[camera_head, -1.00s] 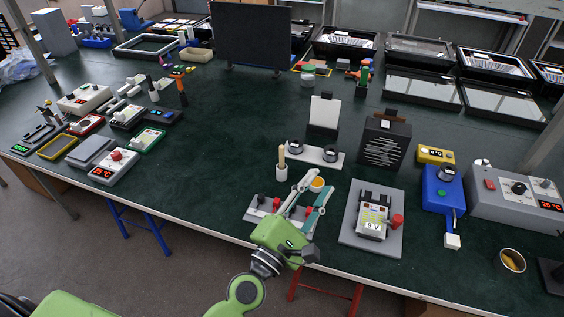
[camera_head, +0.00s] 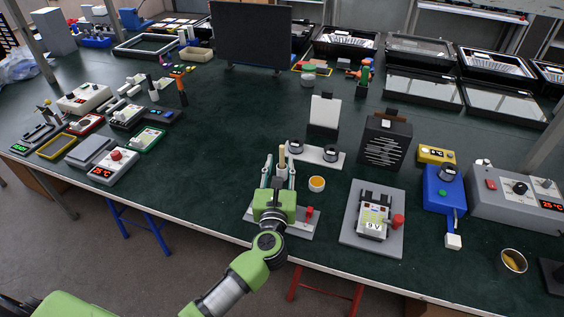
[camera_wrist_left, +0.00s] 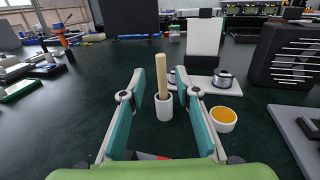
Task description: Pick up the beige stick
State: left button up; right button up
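The beige stick (camera_head: 282,157) stands upright in a small white cup (camera_head: 282,172) near the table's front edge. In the left wrist view the stick (camera_wrist_left: 161,75) rises from the white cup (camera_wrist_left: 165,107), straight ahead between the fingers. My left gripper (camera_head: 278,173) is open, its teal-padded fingers spread to either side of the cup's near side. In the left wrist view the gripper (camera_wrist_left: 166,95) shows a clear gap between its fingers, with nothing held. The right gripper is not in view.
A small cup with orange contents (camera_head: 316,184) stands just right of the gripper. A grey board with a 9 V device (camera_head: 373,222) lies to the right. The table's middle left is clear.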

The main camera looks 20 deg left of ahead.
aim_at(282, 151)
pick_arm(q)
jog(key=shift+r+b+x, duration=0.2)
jog(key=shift+x, duration=1.2)
jog(key=shift+r+b+x, duration=0.15)
jog(key=shift+r+x, duration=0.05)
jog(key=shift+x, duration=1.25)
jog(key=shift+d, duration=0.15)
jog(key=shift+c, duration=0.3)
grip_shut()
